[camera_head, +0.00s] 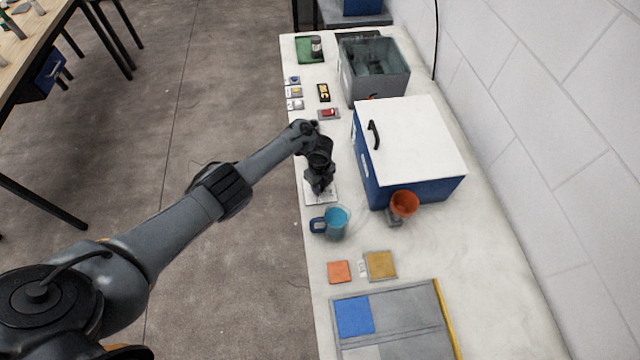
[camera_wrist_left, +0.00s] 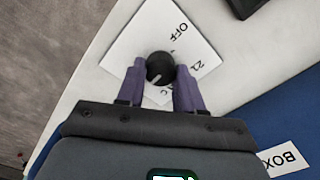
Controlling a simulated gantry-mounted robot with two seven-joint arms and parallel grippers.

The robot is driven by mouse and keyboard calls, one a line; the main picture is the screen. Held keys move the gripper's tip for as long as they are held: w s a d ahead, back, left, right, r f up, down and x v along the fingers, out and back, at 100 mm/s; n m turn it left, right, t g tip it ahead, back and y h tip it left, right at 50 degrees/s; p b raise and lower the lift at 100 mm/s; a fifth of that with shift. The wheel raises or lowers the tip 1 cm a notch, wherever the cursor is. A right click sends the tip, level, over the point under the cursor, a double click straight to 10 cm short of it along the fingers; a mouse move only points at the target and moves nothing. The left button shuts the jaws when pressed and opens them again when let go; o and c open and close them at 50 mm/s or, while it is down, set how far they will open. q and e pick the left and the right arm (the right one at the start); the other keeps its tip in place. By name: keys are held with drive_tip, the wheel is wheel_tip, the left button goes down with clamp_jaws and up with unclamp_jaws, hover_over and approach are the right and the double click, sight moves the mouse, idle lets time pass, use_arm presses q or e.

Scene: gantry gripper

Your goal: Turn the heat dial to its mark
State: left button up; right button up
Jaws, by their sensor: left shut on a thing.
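The heat dial (camera_wrist_left: 160,67) is a round black knob with a pale pointer line on its lower-left part. It sits on a white plate (camera_wrist_left: 122,52) printed with "OFF" and "21"; other print is partly hidden by a finger. In the head view the plate (camera_head: 328,199) lies near the counter's left edge, and my gripper hides the knob. My left gripper (camera_head: 319,188) is above the plate. In the wrist view its two purple fingers (camera_wrist_left: 160,70) are shut on the knob, one on each side. My right gripper is in no view.
A blue box with a white top (camera_head: 410,140) stands close right of the plate. A mug (camera_head: 336,222) is just in front, and an orange cup (camera_head: 404,203) stands by the box. Small switches (camera_head: 294,92) and a grey bin (camera_head: 372,75) are farther back.

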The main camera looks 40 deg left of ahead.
use_arm(q)
drive_tip(key=o, duration=1)
drive_tip(key=shift+r+p, duration=0.3)
drive_tip(key=shift+r, duration=0.2)
wheel_tip(320, 180, up, 10)
drive_tip(key=p, duration=0.3)
drive_tip(key=shift+f, duration=0.1)
